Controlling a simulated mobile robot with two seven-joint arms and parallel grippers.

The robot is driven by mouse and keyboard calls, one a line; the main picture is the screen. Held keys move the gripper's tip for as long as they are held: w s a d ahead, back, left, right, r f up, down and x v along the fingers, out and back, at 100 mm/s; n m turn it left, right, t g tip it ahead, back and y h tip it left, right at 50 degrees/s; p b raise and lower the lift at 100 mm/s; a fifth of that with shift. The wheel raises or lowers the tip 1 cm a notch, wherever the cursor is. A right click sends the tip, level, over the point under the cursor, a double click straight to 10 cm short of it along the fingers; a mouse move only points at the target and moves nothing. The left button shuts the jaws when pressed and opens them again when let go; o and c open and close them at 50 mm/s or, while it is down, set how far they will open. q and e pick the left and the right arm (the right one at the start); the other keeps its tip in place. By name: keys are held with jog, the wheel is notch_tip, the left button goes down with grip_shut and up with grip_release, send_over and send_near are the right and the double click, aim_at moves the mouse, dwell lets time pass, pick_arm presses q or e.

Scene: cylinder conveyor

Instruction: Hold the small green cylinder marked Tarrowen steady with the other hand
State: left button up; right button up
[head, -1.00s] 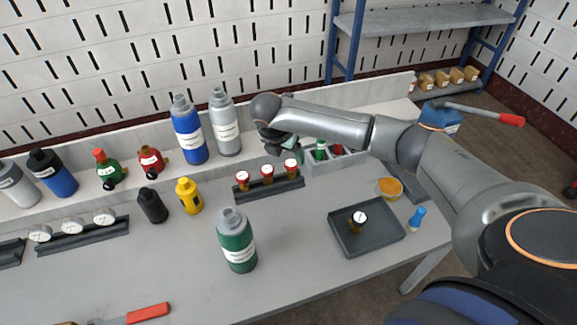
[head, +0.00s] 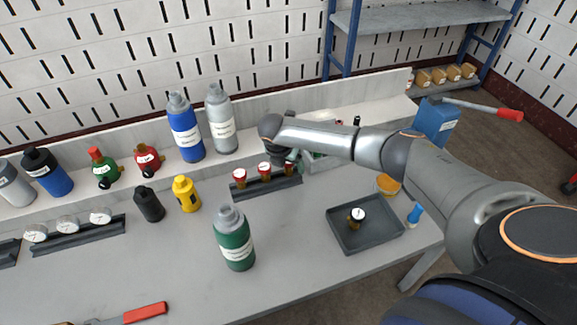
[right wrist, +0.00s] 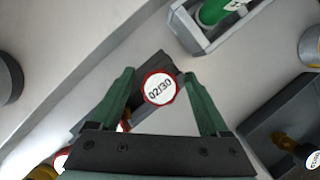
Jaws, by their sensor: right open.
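A green cylinder (head: 234,242) with a grey top and a white label stands upright near the front of the bench. Its label is too small to read. My right gripper (head: 283,158) is behind it and to the right, over the black gauge rack (head: 262,194), apart from the cylinder and partly hidden by my arm. In the right wrist view its green fingers (right wrist: 159,80) are spread apart, with a red-rimmed gauge marked 02/30 (right wrist: 160,89) seen between them. Whether they touch it I cannot tell. My left gripper is not in view.
Blue (head: 185,132) and grey (head: 221,120) cylinders stand on the back ledge. Black (head: 148,206) and yellow (head: 187,196) bottles stand left of the rack. A dark tray (head: 365,238) holding a gauge lies at right. The bench around the green cylinder is clear.

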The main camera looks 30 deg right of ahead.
grip_shut()
dwell(0.5)
jog(key=shift+r, duration=0.15)
